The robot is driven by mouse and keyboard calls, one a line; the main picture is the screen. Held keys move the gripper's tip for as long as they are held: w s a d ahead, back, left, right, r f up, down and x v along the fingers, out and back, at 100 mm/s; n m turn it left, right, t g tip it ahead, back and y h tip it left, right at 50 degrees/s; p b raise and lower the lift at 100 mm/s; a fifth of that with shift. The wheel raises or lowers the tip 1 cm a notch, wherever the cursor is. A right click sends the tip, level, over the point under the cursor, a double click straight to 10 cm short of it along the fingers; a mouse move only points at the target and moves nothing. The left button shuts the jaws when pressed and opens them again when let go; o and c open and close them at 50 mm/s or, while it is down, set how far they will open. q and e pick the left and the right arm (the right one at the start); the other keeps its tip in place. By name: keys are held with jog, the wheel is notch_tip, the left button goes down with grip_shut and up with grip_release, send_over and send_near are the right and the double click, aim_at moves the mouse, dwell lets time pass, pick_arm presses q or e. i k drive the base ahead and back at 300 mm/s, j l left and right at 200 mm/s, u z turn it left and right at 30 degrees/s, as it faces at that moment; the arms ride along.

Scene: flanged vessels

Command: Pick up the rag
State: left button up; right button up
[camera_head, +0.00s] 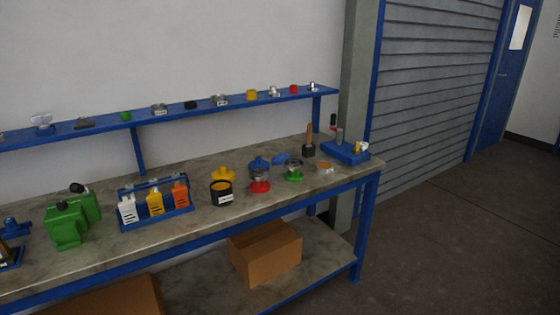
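I cannot clearly make out a rag. A small blue shape (281,159) lies on the workbench (212,223) toward its back right and may be a cloth, but it is too small to tell. Neither of my grippers shows in the head view.
Flanged vessels, such as a red-based one (260,186), stand at mid-bench. A blue rack (180,211) holds bottles or tags left of a black pot (222,196). Green cans (67,225) stand farther left. A blue tray (345,154) sits at the right end. The floor (450,240) on the right is clear.

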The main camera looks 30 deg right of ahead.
aim_at(279, 159)
jog(key=i+l, duration=0.35)
jog(key=i+l+u, duration=0.1)
jog(key=i+l, duration=0.25)
jog(key=l, duration=0.15)
jog(key=i+l, duration=0.35)
jog(key=i+l+u, duration=0.1)
jog(key=i+l, duration=0.25)
jog(key=l, duration=0.2)
